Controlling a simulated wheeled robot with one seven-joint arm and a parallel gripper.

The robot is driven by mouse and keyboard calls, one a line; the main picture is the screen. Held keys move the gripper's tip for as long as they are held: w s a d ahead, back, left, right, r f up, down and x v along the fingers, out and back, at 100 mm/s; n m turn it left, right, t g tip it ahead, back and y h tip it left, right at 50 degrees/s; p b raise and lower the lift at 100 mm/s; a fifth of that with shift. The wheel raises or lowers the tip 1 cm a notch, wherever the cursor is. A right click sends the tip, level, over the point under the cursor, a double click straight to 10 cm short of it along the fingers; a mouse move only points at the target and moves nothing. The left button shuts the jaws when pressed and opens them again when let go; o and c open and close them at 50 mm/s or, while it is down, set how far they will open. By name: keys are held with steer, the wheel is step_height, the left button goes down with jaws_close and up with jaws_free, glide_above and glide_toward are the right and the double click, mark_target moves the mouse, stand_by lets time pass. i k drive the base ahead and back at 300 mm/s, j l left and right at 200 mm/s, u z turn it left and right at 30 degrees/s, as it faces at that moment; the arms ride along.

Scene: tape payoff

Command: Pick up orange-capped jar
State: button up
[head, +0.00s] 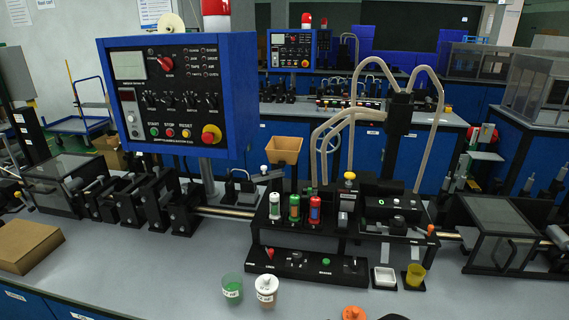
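An orange cap (353,312) shows at the bottom edge of the head view, right of the middle. The frame edge cuts it off, so the jar body under it is hidden. No part that I can surely call my gripper is in view. A small dark shape (393,317) shows at the bottom edge just right of the orange cap; I cannot tell what it is.
A green-filled jar (232,288) and a white-capped jar (266,290) stand left of the cap. Behind are a black fixture (305,265), a white square dish (384,277) and a yellow cup (415,275). A brown box (27,246) lies far left.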

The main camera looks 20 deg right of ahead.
mark_target(232, 283)
steer(key=j, duration=0.35)
steer(key=k+j+z, duration=0.15)
steer(key=j, duration=0.55)
steer(key=i+j+z, duration=0.1)
steer(key=j, duration=0.25)
steer(key=i+j+z, duration=0.1)
steer(key=j, duration=0.25)
steer(key=i+j+z, duration=0.15)
steer(key=j, duration=0.25)
steer(key=i+j+z, duration=0.1)
steer(key=i, duration=0.35)
steer(key=j, duration=0.1)
